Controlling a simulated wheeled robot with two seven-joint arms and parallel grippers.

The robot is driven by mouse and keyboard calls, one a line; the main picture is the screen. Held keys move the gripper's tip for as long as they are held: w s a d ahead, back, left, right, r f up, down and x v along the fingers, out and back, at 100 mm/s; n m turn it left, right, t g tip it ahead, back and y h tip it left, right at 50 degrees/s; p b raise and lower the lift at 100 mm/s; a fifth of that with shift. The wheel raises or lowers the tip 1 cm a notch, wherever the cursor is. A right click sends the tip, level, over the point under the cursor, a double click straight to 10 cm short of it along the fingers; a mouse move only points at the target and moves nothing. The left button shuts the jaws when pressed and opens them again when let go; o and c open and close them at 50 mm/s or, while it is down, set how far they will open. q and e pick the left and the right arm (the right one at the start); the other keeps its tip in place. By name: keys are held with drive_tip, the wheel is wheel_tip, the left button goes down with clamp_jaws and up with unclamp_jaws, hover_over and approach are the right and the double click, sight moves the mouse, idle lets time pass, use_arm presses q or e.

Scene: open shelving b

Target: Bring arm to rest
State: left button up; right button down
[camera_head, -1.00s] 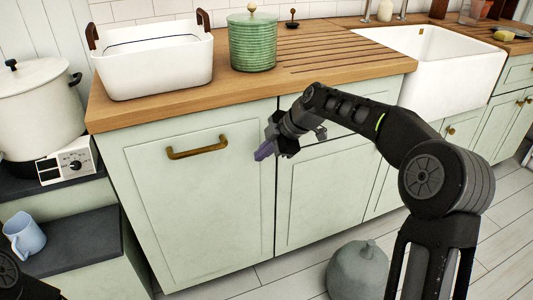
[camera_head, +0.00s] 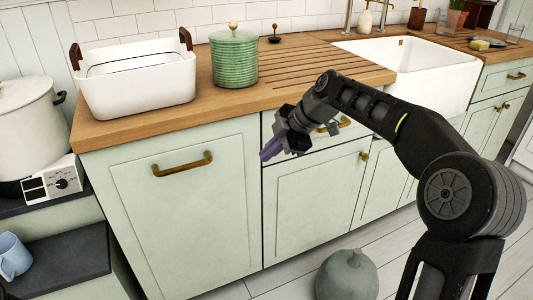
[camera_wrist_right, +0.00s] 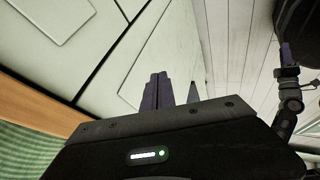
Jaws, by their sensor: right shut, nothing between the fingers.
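My right arm (camera_head: 377,112) reaches in from the lower right in the head view. Its right gripper (camera_head: 268,154) hangs in front of the pale green cabinet, below the worktop edge. The purple fingers are together with nothing between them. In the right wrist view the shut fingers (camera_wrist_right: 158,92) point toward the cabinet fronts and the floor. My left gripper is not in view.
The green cabinet door (camera_head: 195,215) with a brass handle is close to the right gripper. A white basin (camera_head: 135,90) and green lidded jar (camera_head: 234,62) stand on the wooden worktop (camera_head: 125,130). A grey-green round vase (camera_head: 346,275) sits on the floor.

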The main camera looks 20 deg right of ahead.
drive_tip(key=shift+m, duration=0.3)
drive_tip(key=w+f+m+t+h, duration=0.1)
drive_tip(key=w+f+m+t, duration=0.1)
drive_tip(key=w+f+m, duration=0.35)
drive_tip(key=s+a+f+m, duration=0.3)
drive_tip(key=f+m, duration=0.2)
drive_tip(key=f, duration=0.5)
drive_tip(key=s+a+f+m, duration=0.3)
drive_tip(key=f+m, duration=0.2)
drive_tip(key=f, duration=0.5)
drive_tip(key=s+a+f+m+g, duration=0.1)
drive_tip(key=s+a+f+m, duration=0.15)
drive_tip(key=s+f, duration=0.4)
drive_tip(key=s+a+f+m+g, duration=0.1)
drive_tip(key=s+a+f+g, duration=0.1)
drive_tip(key=s+a+f, duration=0.35)
drive_tip(key=s+a+f+g, duration=0.2)
drive_tip(key=s+f, duration=0.2)
drive_tip(key=s, duration=0.6)
drive_tip(key=s+a+f+g, duration=0.2)
drive_tip(key=s+a+f, duration=0.15)
drive_tip(key=s, duration=0.75)
wheel_tip(320, 180, up, 22)
drive_tip(key=p, duration=2.3)
drive_tip(key=shift+w+d+r, duration=0.2)
drive_tip(key=shift+d, duration=0.1)
